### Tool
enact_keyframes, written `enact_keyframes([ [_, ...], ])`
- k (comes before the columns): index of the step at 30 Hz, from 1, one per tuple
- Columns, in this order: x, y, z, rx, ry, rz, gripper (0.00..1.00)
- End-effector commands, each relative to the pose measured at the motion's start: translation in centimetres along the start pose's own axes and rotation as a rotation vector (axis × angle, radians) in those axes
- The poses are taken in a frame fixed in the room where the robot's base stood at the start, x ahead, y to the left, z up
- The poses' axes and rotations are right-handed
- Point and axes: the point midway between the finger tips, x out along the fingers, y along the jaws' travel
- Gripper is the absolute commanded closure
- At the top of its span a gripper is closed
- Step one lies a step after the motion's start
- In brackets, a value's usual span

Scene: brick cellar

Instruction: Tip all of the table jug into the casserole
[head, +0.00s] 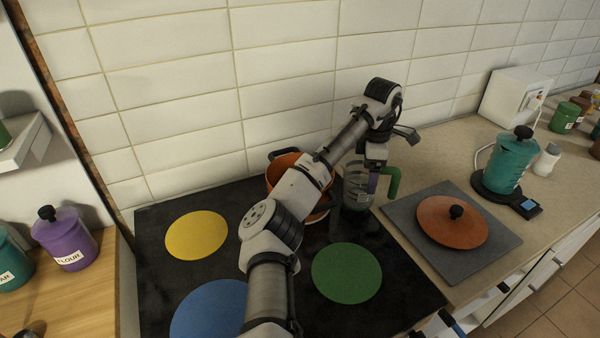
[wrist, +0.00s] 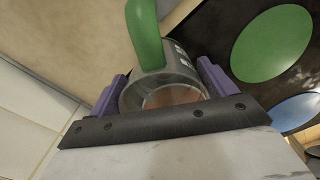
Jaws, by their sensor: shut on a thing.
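The table jug (head: 357,183) is clear with a green handle and stands out to the right of the casserole at the back of the hob. My gripper (head: 372,180) is shut on it, and the jug looks roughly upright. In the wrist view the jug (wrist: 183,78) sits between my purple gripper fingers (wrist: 162,90), its open mouth towards the camera. A brownish tone shows inside, but I cannot tell how much it holds. The orange casserole (head: 284,166) is open, and my arm hides much of it. I cannot tell whether the jug touches the hob.
The hob (head: 300,262) has yellow (head: 196,235), blue (head: 212,312) and green (head: 346,273) discs. An orange lid (head: 440,235) lies on a grey slab (head: 492,250) at right. A teal kettle (head: 512,165) stands beyond. The tiled wall (head: 160,95) is close behind the casserole.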

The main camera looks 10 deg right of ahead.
Motion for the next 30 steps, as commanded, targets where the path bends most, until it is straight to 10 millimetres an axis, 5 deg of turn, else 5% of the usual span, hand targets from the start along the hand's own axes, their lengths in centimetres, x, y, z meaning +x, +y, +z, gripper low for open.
enact_keyframes([
  [14,-5.5,0.1,0.1,-0.001,0.014,0.003,0.67],
  [30,-5.8,0.0,0.1,0.000,0.011,0.000,0.67],
])
